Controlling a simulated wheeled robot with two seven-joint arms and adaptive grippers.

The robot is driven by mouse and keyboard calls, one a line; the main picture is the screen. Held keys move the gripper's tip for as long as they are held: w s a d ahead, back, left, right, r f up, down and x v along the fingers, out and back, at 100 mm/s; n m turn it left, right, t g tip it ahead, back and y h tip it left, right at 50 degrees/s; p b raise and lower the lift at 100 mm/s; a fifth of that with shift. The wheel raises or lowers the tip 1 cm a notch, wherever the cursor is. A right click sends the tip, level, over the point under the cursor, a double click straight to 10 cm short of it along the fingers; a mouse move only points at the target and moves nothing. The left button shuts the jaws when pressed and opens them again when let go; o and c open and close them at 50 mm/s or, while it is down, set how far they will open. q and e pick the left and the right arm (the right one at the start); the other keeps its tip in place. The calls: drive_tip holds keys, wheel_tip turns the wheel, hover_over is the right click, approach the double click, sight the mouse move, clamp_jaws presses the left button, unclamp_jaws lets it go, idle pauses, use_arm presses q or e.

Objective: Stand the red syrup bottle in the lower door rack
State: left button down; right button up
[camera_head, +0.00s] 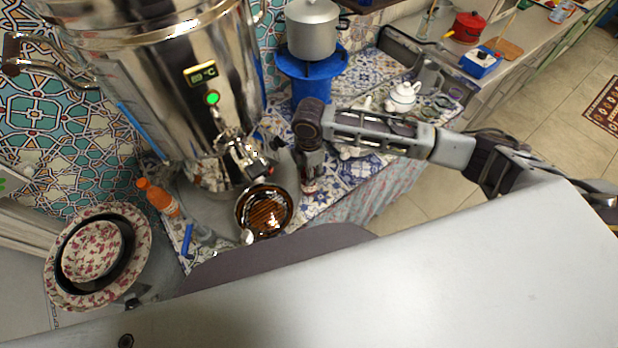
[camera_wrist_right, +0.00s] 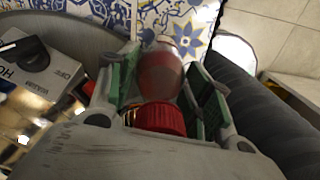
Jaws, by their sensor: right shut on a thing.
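My right gripper (camera_head: 309,180) points down over the patterned tile counter, just right of the big samovar. In the right wrist view my right gripper (camera_wrist_right: 163,92) is shut on the red syrup bottle. The bottle (camera_wrist_right: 161,75) has a ribbed red cap (camera_wrist_right: 160,118) toward the camera and a reddish, see-through body between the green finger pads. In the head view the bottle is mostly hidden by the gripper. My left gripper is not in view. I cannot make out a door rack in either view.
A large steel samovar (camera_head: 165,85) stands close left, with a brown round tray (camera_head: 264,210) below its tap. A pot (camera_head: 312,30) sits on a blue stand behind. An orange bottle (camera_head: 160,197) and flowered bowls (camera_head: 92,252) are left. A pale panel (camera_head: 420,270) fills the foreground.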

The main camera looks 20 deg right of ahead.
clamp_jaws()
drive_tip(key=shift+r, duration=0.1)
